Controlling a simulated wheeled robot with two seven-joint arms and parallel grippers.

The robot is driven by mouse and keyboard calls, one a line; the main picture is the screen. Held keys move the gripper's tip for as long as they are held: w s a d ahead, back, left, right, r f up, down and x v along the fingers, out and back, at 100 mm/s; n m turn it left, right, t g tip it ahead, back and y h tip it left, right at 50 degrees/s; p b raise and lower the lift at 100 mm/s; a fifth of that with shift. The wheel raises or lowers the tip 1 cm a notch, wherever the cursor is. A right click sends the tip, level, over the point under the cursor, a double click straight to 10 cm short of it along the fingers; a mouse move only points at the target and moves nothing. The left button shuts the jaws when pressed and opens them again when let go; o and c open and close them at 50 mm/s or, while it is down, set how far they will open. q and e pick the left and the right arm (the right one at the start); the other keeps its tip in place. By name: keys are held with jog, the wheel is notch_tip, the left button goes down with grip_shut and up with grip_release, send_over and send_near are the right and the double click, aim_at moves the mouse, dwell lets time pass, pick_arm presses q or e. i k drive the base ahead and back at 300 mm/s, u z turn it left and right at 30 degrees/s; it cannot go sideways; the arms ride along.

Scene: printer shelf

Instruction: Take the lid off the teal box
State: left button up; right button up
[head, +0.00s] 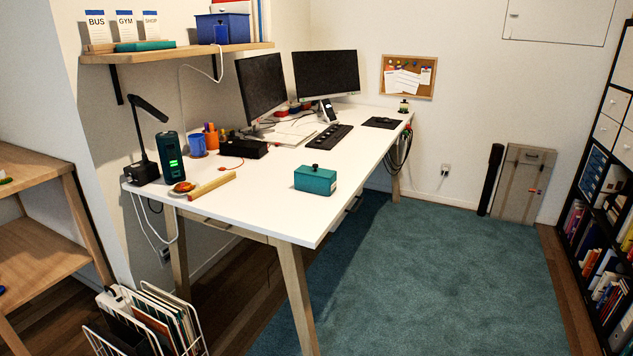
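The teal box (315,181) stands on the white desk (265,210), close to the desk's front right edge. Its teal lid (316,172) is on top and has a dark round knob in the middle. The lid appears to sit flat on the box. Neither of my grippers shows in the head view, and nothing touches the box.
A keyboard (333,137) and two monitors (325,75) are behind the box. Blue carpet (430,270) is clear to the right.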

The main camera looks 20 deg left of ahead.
aim_at(315, 171)
jog(key=z, duration=0.05)
jog(key=i, duration=2.1)
jog(key=u, duration=0.5)
